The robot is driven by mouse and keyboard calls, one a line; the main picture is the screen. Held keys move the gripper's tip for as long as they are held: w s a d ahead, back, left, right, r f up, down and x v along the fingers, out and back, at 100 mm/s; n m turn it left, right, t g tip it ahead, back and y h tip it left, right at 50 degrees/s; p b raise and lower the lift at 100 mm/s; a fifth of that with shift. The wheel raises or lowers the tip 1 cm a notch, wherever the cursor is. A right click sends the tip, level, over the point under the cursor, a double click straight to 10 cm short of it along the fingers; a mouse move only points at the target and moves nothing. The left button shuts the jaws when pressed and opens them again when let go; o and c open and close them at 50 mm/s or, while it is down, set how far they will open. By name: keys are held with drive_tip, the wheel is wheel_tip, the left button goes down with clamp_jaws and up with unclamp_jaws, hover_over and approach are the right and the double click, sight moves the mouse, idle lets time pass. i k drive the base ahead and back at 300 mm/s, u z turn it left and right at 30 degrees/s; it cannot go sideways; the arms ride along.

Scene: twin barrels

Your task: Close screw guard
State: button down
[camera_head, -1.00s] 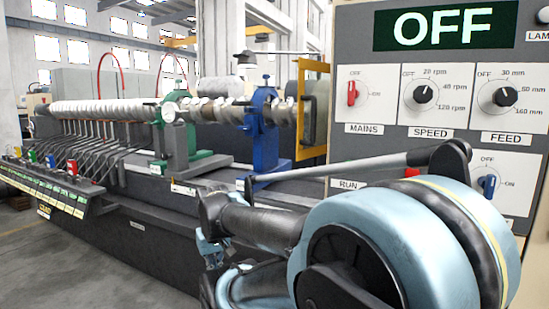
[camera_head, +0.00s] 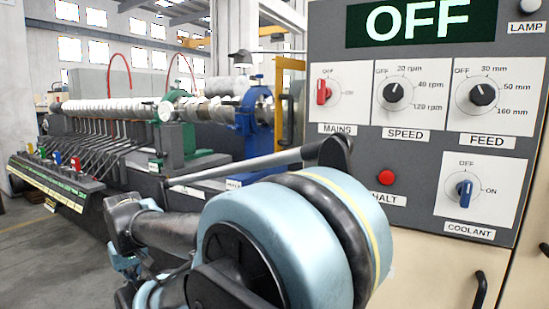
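The likely screw guard is a yellow-framed panel (camera_head: 290,64) at the right end of the machine. It is partly hidden behind the control cabinet, so I cannot tell how far open it stands. The pale spiral screw (camera_head: 115,106) runs along the machine bed. A blue stand (camera_head: 257,122) and a green stand (camera_head: 187,141) are by the screw's right part. My bulky blue-grey arm fills the lower middle, in front of the bed. My gripper is not visible.
The control cabinet (camera_head: 423,153) stands close on the right; its display reads OFF. A red button (camera_head: 386,177) and blue coolant knob (camera_head: 464,193) are on it. Several levers (camera_head: 110,150) line the machine's left front. Open floor (camera_head: 40,250) lies at lower left.

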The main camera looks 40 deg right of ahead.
sight(283, 63)
drive_tip(key=z, duration=0.05)
drive_tip(key=k, duration=0.85)
drive_tip(key=z, duration=2.3)
